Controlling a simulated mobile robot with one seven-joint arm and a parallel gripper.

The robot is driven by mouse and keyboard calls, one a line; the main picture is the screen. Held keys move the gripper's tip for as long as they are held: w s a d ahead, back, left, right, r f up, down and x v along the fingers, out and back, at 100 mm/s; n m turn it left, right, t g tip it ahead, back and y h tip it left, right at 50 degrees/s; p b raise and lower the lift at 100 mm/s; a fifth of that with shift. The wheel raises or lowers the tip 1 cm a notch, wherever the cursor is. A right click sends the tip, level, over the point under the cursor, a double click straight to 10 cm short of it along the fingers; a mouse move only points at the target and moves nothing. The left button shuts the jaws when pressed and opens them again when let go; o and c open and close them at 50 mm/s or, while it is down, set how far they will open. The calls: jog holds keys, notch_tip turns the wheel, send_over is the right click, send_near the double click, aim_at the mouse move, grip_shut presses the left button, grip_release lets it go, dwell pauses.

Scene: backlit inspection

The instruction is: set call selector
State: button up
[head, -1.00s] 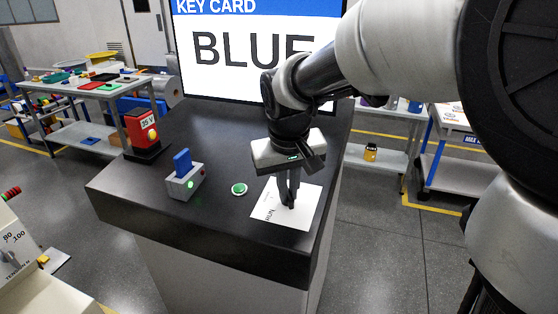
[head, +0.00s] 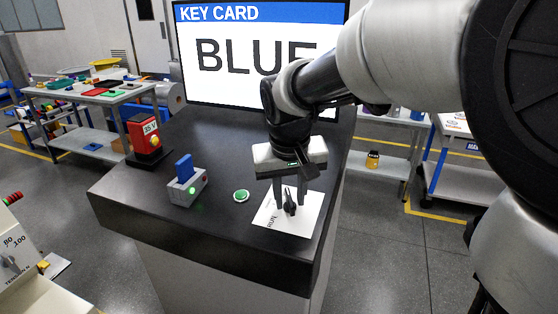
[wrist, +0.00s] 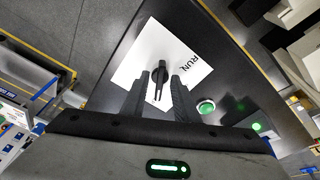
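The call selector is a black knob (head: 290,206) on a white plate (head: 271,214) near the front right of the dark console. In the wrist view the knob (wrist: 161,70) stands on the plate (wrist: 139,50), with a printed word reading RUN beside it. Any other plate labels are hidden or too small to read. My gripper (head: 290,195) is above the knob, pointing down. In the wrist view its two fingers (wrist: 160,82) are apart, with the knob seen between and beyond their tips. No contact with the knob shows.
A green button (head: 241,196) sits left of the plate. A grey reader (head: 187,191) holds a blue card (head: 184,168) and shows a green light. A red box (head: 143,134) marked 35 V stands behind. A screen (head: 260,88) reads KEY CARD, BLUE, partly covered by my arm.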

jog(key=d+p+v, duration=0.1)
jog(key=p+v, duration=0.1)
jog(key=v, duration=1.5)
jog(key=shift+a+r, duration=0.25)
jog(key=shift+a, duration=0.15)
jog(key=s+d+f+t+p, duration=0.1)
jog(key=s+d+f+p, duration=0.1)
jog(key=s+d, duration=0.3)
jog(key=s+d+f+m+t+p, duration=0.1)
jog(key=s+d+f+p, duration=0.2)
jog(key=s, duration=0.5)
jog(key=shift+s+d+y+p, duration=0.35)
jog(key=shift+d+p, duration=0.1)
jog(key=shift+d, duration=0.6)
jog(key=shift+r, duration=0.1)
